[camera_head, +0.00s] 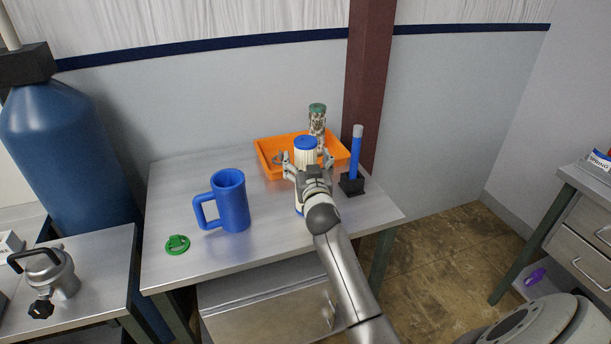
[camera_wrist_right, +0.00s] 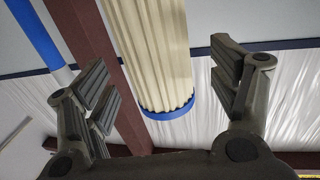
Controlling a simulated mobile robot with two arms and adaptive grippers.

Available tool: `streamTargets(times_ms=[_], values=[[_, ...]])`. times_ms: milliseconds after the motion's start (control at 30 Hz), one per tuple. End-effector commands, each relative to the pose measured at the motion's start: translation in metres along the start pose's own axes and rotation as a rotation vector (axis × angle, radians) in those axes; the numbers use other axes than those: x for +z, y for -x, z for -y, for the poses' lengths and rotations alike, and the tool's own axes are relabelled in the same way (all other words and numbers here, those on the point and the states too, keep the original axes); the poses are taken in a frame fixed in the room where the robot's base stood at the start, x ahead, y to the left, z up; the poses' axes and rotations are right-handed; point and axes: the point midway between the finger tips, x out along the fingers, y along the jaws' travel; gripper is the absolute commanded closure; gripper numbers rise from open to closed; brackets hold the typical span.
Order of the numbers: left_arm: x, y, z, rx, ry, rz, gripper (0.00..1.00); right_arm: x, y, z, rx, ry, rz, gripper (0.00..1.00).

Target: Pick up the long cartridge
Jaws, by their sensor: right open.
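The long cartridge (camera_head: 305,157) is a cream pleated cylinder with blue end caps. It stands upright on the metal table, in front of or against the orange tray; my right gripper hides its middle. In the right wrist view the cartridge (camera_wrist_right: 150,50) appears between the two fingers, with a gap on each side. My right gripper (camera_head: 308,162) is open, its fingers spread either side of the cartridge. The open fingers also show in the right wrist view (camera_wrist_right: 168,88). My left gripper is not in view.
An orange tray (camera_head: 265,158) lies behind, with a green-capped patterned cylinder (camera_head: 317,122) at it. A blue rod (camera_head: 356,153) stands in a black base close right. A blue mug (camera_head: 232,203) and green lid (camera_head: 177,245) are left. The table's front left (camera_head: 215,256) is clear.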

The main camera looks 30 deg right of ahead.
Motion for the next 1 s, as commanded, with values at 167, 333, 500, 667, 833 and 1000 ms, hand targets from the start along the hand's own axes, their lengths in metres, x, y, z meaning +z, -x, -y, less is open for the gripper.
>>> streamTargets(times_ms=[167, 333, 500, 667, 833, 1000], values=[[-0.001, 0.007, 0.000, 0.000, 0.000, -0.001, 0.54, -0.001, -0.020, -0.001, 0.001, 0.000, 0.000, 0.19], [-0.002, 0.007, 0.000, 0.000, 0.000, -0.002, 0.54, 0.000, -0.028, -0.001, 0.000, 0.001, 0.000, 0.19], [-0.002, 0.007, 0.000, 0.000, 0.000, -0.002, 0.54, 0.000, -0.029, -0.001, 0.000, 0.001, 0.000, 0.19], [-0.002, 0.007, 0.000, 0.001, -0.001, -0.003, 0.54, 0.000, -0.029, -0.001, 0.000, 0.000, 0.000, 0.31], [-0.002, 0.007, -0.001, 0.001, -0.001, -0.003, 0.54, 0.000, -0.029, -0.001, 0.000, 0.000, 0.001, 0.52], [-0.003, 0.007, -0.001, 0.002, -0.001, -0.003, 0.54, 0.000, -0.029, -0.001, 0.000, 0.000, 0.001, 0.74]])
